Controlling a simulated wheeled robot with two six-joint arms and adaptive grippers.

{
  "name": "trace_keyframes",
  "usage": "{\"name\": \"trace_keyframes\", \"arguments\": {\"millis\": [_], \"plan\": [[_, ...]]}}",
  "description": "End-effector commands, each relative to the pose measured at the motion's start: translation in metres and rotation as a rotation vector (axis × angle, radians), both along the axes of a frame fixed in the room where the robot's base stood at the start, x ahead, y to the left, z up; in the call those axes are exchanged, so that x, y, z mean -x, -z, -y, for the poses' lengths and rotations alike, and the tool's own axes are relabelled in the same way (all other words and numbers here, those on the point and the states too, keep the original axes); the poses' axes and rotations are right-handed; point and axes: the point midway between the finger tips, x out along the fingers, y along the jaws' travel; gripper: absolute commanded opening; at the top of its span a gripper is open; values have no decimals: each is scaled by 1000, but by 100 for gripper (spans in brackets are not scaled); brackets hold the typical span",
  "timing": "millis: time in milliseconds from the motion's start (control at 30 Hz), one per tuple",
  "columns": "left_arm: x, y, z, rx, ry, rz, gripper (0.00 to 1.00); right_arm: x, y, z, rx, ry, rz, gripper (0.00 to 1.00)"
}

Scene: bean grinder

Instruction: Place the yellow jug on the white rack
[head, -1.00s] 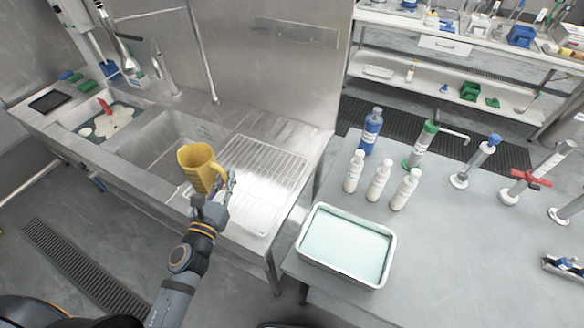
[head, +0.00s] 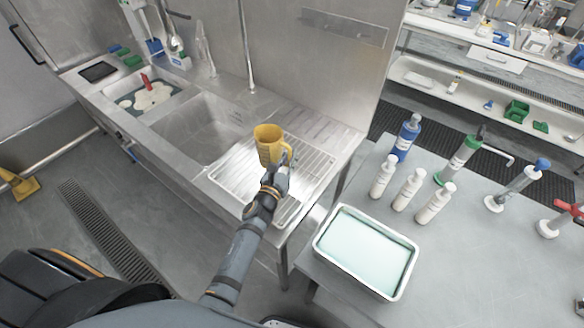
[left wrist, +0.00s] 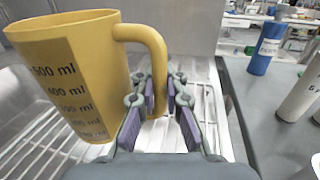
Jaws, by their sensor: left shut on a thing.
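The yellow jug (head: 267,144), with dark millilitre marks, is upright over the back part of the white wire rack (head: 309,182). My left gripper (head: 284,166) is on the handle side of the jug, shut on the handle. In the left wrist view the jug (left wrist: 75,60) fills the left side and its handle (left wrist: 155,50) runs down to the fingers (left wrist: 167,95). The rack wires (left wrist: 30,135) pass below and behind the jug. I cannot tell whether the jug's base touches the wires. My right gripper is not in view.
The rack lies on the steel drainboard, right of an empty sink basin (head: 195,128). A metal tray of pale liquid (head: 340,210) and several bottles, one of them blue (head: 407,137), stand on the grey table to the right. A gap separates the table from the sink.

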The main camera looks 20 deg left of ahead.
Motion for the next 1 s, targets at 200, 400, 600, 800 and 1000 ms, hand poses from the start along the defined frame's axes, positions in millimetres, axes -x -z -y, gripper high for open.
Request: {"name": "trace_keyframes", "arguments": {"millis": [200, 400, 600, 800, 1000], "plan": [[-10, 18, 5, 1, 0, 1, 0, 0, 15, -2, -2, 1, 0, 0], [-8, 41, 3, 0, 0, 1, 0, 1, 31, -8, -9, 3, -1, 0], [-8, 39, 3, -1, 0, 1, 0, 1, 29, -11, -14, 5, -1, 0], [-8, 44, 3, 0, -1, 0, 9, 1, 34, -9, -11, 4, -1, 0], [-8, 43, 3, 0, -1, 0, 34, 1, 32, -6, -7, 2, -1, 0]]}}
